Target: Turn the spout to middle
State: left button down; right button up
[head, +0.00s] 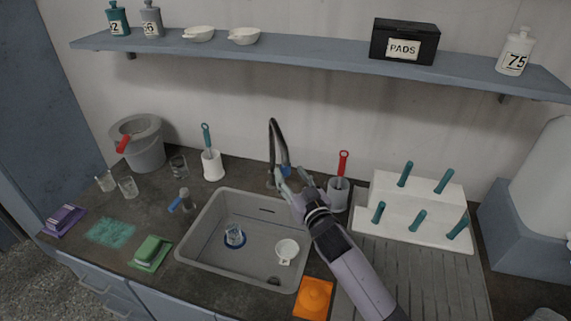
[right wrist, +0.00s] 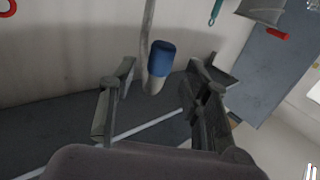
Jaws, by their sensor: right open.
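The tap's dark curved spout (head: 271,140) rises behind the sink (head: 193,225). It arches over, and its blue-tipped end (head: 285,170) hangs a little right of its upright. My right gripper (head: 289,176) reaches in from the lower right, with its open fingers at the spout end. In the right wrist view the blue tip (right wrist: 161,58) and the grey pipe show between the open fingers (right wrist: 160,80), with room on both sides. I cannot tell whether either finger touches it. The tap's base is partly hidden by the gripper. My left gripper is out of view.
A brush holder (head: 338,194) with a red-handled brush stands close right of my gripper, beside a white rack (head: 390,230). A white brush holder (head: 212,165) stands left of the tap. A glass and a white cup (head: 287,250) are in the sink. A shelf (head: 300,62) runs above.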

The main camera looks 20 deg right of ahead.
aim_at(288, 171)
jog(key=shift+w+a, duration=0.2)
jog(key=shift+w, duration=2.05)
jog(key=shift+c, duration=0.6)
grip_shut()
